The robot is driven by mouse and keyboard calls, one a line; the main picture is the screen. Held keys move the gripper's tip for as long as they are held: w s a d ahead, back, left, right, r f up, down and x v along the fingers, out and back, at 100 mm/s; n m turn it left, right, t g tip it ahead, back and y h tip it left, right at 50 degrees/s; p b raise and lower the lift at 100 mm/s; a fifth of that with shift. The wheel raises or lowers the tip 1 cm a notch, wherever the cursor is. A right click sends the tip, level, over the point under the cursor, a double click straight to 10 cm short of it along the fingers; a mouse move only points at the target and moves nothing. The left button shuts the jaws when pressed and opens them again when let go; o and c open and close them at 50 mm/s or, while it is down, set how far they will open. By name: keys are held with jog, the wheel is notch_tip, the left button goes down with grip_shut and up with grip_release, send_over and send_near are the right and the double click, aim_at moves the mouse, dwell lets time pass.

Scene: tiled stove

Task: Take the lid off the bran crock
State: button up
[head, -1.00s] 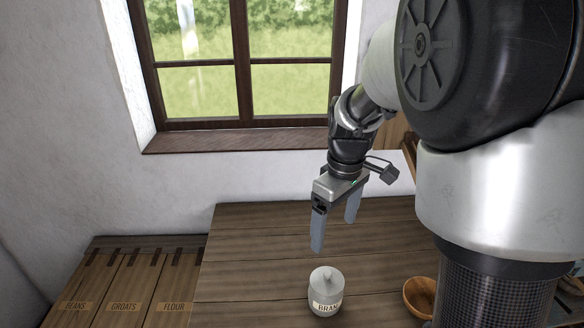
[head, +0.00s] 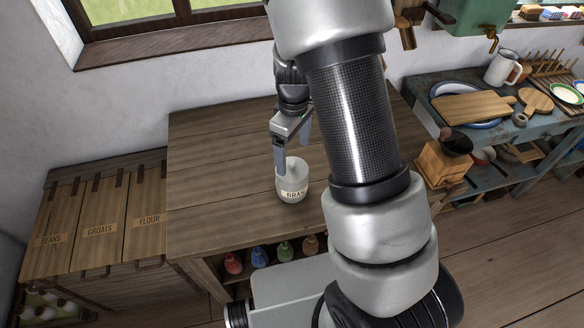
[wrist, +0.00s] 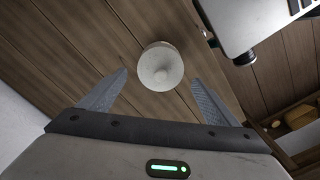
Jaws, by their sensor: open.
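The bran crock (head: 292,190) is a small grey-white jar with a label reading "BRAN", upright on the wooden table. Its lid (wrist: 161,66) sits on top, with a round knob in the middle, seen from above in the wrist view; the lid shows partly in the head view (head: 295,169). My gripper (head: 292,160) is open and empty, its fingers pointing down just above and behind the crock. In the wrist view the lid lies ahead of and between the two fingertips (wrist: 160,80), with no contact visible. My arm hides the table to the right of the crock.
The wooden table (head: 215,165) is clear left of the crock. Bins labelled beans, groats and flour (head: 147,218) stand at the left. A coffee grinder (head: 445,160) and a bench with boards and plates (head: 480,135) are at the right. Several coloured bottles (head: 259,256) stand under the table.

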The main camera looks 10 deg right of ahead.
aim_at(292, 163)
notch_tip(292, 163, down, 5)
jog(key=shift+a+r, duration=0.1)
jog(key=shift+a, duration=0.05)
jog(key=c, duration=1.2)
jog(key=shift+c, duration=0.2)
